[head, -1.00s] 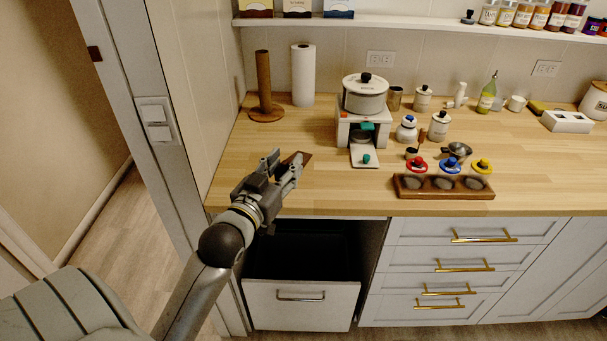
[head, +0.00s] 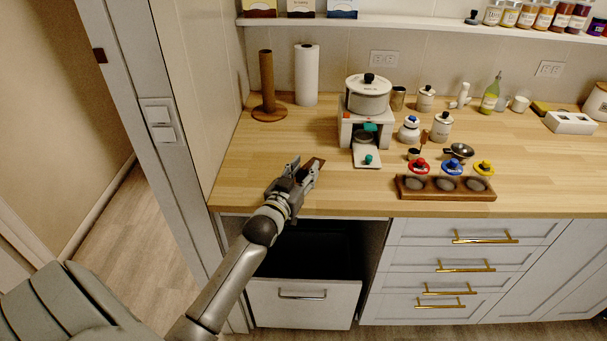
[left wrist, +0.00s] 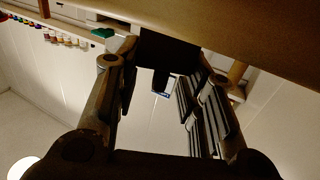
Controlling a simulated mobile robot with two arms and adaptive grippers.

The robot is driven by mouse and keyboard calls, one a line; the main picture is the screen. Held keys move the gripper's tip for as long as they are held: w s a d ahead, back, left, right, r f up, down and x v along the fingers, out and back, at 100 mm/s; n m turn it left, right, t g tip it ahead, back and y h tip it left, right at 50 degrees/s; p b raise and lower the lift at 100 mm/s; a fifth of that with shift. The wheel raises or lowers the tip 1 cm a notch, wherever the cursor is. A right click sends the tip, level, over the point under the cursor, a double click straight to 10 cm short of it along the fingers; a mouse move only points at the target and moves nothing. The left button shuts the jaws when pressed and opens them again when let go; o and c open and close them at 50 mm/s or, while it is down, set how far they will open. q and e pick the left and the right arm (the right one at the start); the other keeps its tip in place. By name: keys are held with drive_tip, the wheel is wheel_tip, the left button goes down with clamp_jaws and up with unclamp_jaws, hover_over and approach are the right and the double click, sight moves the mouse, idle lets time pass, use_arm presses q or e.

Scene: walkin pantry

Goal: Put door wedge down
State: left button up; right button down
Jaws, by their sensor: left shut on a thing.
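The door wedge (head: 316,162) is a small dark brown piece at the tip of my left gripper (head: 304,171). The gripper is shut on it, over the front left part of the wooden countertop (head: 246,178). In the left wrist view the wedge (left wrist: 168,48) is a dark block between the two fingers, close to the wood surface (left wrist: 260,35). I cannot tell whether the wedge touches the countertop. My right gripper is not in view.
A wooden rack (head: 446,195) with coloured-topped items stands to the right. A white stand (head: 367,152) with a pot (head: 368,95) is behind it to the left. An open drawer (head: 303,303) is below my arm. The counter left of the gripper is clear.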

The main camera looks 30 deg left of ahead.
use_arm(q)
drive_tip(key=shift+f+p, duration=0.35)
drive_tip(key=shift+p, duration=0.05)
drive_tip(key=shift+f, duration=0.25)
drive_tip(key=shift+f, duration=0.15)
drive_tip(key=o, duration=1.1)
drive_tip(key=shift+o, duration=0.2)
drive_tip(key=shift+f, duration=0.1)
